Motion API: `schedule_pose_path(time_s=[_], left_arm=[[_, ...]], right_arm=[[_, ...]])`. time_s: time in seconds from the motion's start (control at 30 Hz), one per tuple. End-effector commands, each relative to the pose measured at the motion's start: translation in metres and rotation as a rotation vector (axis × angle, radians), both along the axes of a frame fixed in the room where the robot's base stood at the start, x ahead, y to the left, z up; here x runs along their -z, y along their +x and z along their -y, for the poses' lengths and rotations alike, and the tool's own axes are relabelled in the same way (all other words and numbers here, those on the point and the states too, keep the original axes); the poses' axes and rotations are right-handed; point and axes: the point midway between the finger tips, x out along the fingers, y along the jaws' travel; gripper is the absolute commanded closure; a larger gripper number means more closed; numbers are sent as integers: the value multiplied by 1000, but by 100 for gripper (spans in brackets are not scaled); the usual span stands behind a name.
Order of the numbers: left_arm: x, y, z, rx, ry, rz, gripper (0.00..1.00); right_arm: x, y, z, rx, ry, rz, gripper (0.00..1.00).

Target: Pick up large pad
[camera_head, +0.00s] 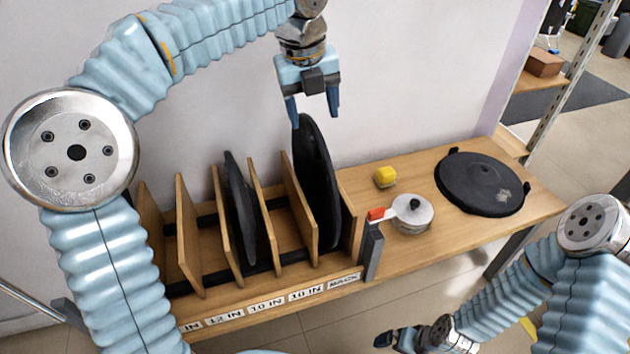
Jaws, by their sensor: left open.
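Two black round pads stand on edge in a wooden slotted rack (179,235). The taller-looking pad (318,190) is in the right slot, and another pad (240,205) is in a slot further left. A third black pad (480,185) lies flat at the table's right end. I cannot tell for sure which one is largest. My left gripper (312,112) is open and points down, with its fingers around or just above the top edge of the right-slot pad; contact is unclear. My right gripper (386,339) is low at the bottom edge, and its jaws are unclear.
White size labels (265,303) run along the front. A wall stands close behind.

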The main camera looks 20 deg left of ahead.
Motion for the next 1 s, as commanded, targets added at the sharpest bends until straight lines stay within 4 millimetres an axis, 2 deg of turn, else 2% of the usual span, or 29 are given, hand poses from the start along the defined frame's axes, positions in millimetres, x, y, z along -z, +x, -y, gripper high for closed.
schedule_pose_path(time_s=[0.03,0.27,0.5,0.63,0.83,1.0], left_arm=[[11,1,0,0,0,-1,34],[31,5,1,-1,0,-1,34],[69,9,0,-1,1,-2,34],[77,11,1,0,0,0,34],[77,11,1,-1,0,0,34],[77,11,1,-1,0,0,59]], right_arm=[[4,0,1,1,-1,0,0],[8,1,2,5,-4,3,0],[17,2,5,9,-8,5,0],[18,3,6,10,-9,6,0],[18,3,6,10,-9,6,0],[18,3,6,10,-9,6,0]])
